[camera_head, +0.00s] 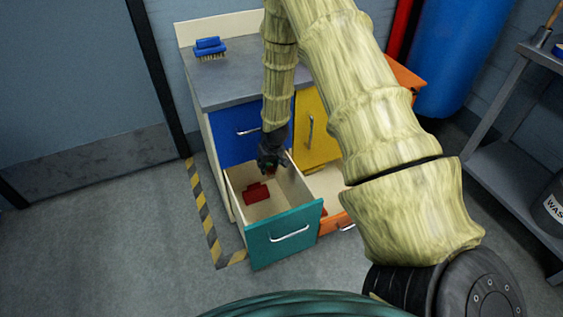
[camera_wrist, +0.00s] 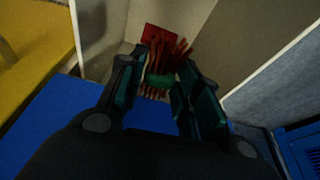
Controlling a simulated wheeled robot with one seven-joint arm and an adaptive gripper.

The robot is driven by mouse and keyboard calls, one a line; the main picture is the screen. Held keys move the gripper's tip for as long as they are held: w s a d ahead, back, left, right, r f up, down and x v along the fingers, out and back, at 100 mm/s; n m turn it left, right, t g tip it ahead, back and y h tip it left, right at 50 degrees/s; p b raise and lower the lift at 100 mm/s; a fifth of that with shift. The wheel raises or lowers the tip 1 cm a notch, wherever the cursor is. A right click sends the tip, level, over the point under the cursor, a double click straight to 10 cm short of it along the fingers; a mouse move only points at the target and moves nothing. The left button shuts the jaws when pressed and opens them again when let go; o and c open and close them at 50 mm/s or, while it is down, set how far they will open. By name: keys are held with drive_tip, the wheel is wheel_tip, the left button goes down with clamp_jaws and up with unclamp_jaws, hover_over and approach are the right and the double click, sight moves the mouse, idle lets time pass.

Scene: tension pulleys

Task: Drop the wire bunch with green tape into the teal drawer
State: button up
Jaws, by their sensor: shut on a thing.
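The teal drawer (camera_head: 285,239) is pulled out at the bottom left of the cabinet. My gripper (camera_head: 271,160) is pointed down over the back part of the drawer, close to the blue front. In the wrist view my gripper (camera_wrist: 160,90) is shut on the wire bunch (camera_wrist: 168,60), a bundle of reddish-brown wires with green tape (camera_wrist: 160,81) around its middle. In the head view only a small reddish bit of the bunch shows below the fingers. A red block-like object (camera_head: 256,193) lies inside the drawer.
A blue drawer front (camera_head: 240,140) and a yellow door (camera_head: 318,130) are beside my gripper. An orange drawer (camera_head: 340,221) is partly open to the right. A blue brush (camera_head: 209,47) lies on the grey worktop (camera_head: 228,82). Floor left of the drawer is clear.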

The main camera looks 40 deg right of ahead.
drive_tip(key=shift+f+b, duration=0.75)
drive_tip(key=shift+f, duration=0.45)
drive_tip(key=o, duration=1.1)
drive_tip(key=shift+r, duration=0.1)
drive_tip(key=shift+v, duration=5.9)
